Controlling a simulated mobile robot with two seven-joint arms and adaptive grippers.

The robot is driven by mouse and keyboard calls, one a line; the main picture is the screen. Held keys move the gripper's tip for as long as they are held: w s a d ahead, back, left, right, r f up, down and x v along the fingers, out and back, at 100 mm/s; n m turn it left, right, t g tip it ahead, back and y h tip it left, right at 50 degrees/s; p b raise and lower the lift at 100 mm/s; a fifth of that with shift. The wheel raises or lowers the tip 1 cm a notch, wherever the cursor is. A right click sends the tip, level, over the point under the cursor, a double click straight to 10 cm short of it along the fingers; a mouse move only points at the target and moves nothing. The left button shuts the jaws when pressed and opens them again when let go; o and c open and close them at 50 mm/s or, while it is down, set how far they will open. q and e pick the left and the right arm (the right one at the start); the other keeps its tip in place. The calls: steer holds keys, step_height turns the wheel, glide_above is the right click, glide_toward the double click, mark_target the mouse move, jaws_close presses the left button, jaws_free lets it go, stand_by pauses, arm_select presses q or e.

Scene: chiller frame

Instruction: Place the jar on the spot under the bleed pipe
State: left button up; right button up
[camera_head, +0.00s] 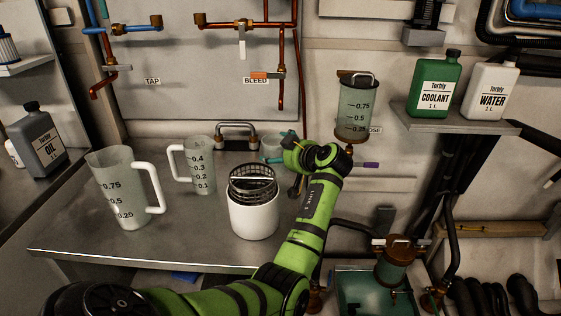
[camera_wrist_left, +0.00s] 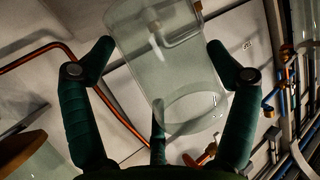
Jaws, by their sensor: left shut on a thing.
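The jar (camera_wrist_left: 185,85) is clear and see-through. In the left wrist view it sits between the dark green fingers of my left gripper (camera_wrist_left: 160,50), which is shut on it. In the head view a small pale teal part of the jar (camera_head: 271,147) shows left of my green wrist; the rest is hidden behind the arm. The bleed pipe (camera_head: 282,92) is a copper pipe with an orange-handled valve, by the BLEED label on the back wall. Its open end is above the jar and my wrist. The spot under it is hidden or cannot be made out. My right gripper is not in view.
On the metal bench (camera_head: 110,250) stand a large measuring jug (camera_head: 118,195), a smaller jug (camera_head: 200,170) and a white canister with a mesh basket (camera_head: 254,215). A filler cup (camera_head: 356,110) hangs on the wall to the right. Coolant (camera_head: 437,85) and water bottles (camera_head: 490,92) stand on a shelf.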

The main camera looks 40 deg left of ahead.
arm_select(q)
steer(key=shift+f, duration=1.45)
steer(key=o, duration=0.9)
steer(key=shift+r, duration=0.1)
steer(key=shift+d, duration=0.35)
steer(key=v, duration=1.1)
steer(key=shift+s+d+r+b, duration=0.15)
steer(key=shift+b, duration=0.25)
